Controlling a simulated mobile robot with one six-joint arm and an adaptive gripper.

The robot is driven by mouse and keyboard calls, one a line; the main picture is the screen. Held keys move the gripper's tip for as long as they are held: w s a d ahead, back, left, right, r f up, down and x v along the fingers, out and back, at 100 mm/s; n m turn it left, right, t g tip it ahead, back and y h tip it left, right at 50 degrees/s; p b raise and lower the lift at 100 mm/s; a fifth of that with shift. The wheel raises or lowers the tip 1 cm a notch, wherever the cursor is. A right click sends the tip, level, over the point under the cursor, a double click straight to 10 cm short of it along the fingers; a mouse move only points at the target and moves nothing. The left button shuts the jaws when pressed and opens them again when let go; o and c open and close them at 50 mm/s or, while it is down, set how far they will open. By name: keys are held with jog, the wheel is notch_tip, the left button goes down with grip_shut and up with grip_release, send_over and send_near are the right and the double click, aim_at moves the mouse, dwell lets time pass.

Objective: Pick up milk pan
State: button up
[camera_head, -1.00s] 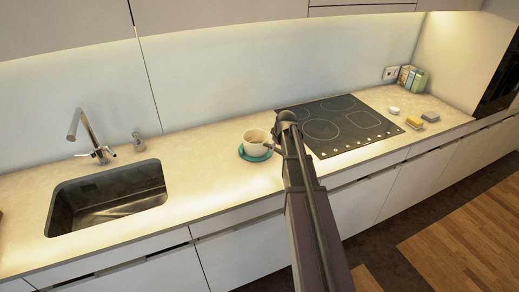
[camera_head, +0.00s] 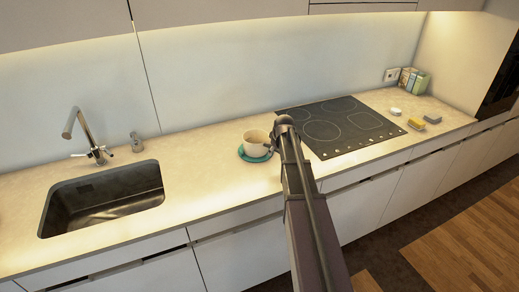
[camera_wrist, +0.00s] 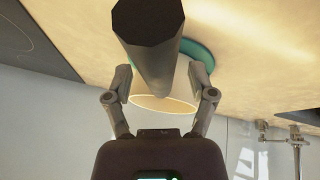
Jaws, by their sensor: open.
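The milk pan (camera_head: 256,141) is cream coloured and stands upright on a teal plate (camera_head: 246,158) on the counter, left of the hob. In the wrist view the cream pan body (camera_wrist: 165,103) and its thick dark handle (camera_wrist: 148,42) show close up, with the handle pointing towards the camera. The teal plate (camera_wrist: 198,54) shows behind it. My gripper (camera_wrist: 161,80) is open, with one finger on each side of the handle and pan. Contact between fingers and pan cannot be made out.
A black hob (camera_head: 340,124) lies right of the pan, and a sink (camera_head: 105,197) with a tap (camera_head: 88,138) lies left. A yellow sponge (camera_head: 432,119) and small items sit at the far right. The counter between sink and plate is clear.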

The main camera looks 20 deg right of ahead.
grip_shut()
jog(key=shift+r, duration=0.1)
dwell(0.5)
notch_tip(320, 180, up, 3)
jog(key=p, duration=0.3)
jog(key=s+d+r+p, duration=0.1)
jog(key=s+d+p, duration=0.1)
jog(key=s+d, duration=0.6)
jog(key=s, duration=0.5)
jog(key=shift+s+d+r, duration=0.2)
jog(key=shift+s+r, duration=0.15)
jog(key=shift+r, duration=0.05)
